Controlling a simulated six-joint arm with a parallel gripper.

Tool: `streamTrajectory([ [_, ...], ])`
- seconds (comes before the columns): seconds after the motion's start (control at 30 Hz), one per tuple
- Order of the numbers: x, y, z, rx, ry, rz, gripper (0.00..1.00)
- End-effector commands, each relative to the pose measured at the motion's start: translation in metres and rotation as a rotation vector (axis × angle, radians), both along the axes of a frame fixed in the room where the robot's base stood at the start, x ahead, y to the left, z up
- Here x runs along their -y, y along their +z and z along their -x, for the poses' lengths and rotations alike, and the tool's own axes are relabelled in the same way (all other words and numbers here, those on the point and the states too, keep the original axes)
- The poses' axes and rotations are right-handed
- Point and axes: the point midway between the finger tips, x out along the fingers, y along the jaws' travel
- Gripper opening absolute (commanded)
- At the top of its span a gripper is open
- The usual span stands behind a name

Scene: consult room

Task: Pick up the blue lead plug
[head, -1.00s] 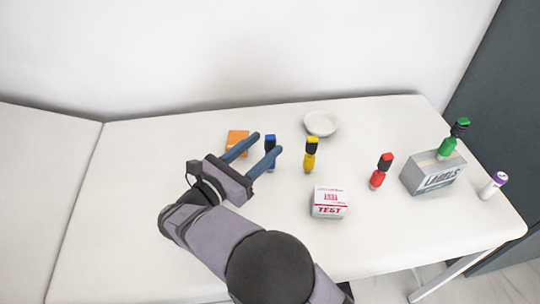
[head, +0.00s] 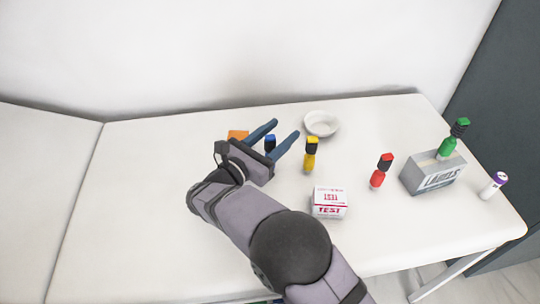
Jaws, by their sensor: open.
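The blue lead plug (head: 270,142) stands on the white couch top, left of the yellow plug. Only its upper part shows; my gripper hides the lower part. My gripper (head: 286,132) is open and empty, its two blue-grey fingers pointing up and to the right. In the picture the blue plug shows between the two fingers, near their base. I cannot tell how high the fingers are above the surface or whether they touch the plug.
A yellow plug (head: 311,154) stands close on the right, with a white bowl (head: 321,123) behind. An orange block (head: 238,135) is partly hidden at left. A TEST box (head: 329,202), red plug (head: 381,171), LABELS box (head: 434,178) with green plug (head: 453,139), and purple-capped tube (head: 493,186) stand further right.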

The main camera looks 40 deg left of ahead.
Motion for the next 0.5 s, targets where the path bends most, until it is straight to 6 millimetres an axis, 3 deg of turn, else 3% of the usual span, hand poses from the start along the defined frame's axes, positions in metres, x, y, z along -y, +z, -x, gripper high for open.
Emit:
streamTrajectory([
  [0.27, 0.0, 0.0, -0.0032, 0.0, 0.001, 0.001, 0.46],
  [0.47, 0.0001, 0.0001, -0.003, 0.0, 0.001, 0.0, 0.03],
  [0.5, 0.0001, 0.0001, -0.003, 0.0, 0.001, 0.0, 0.0],
])
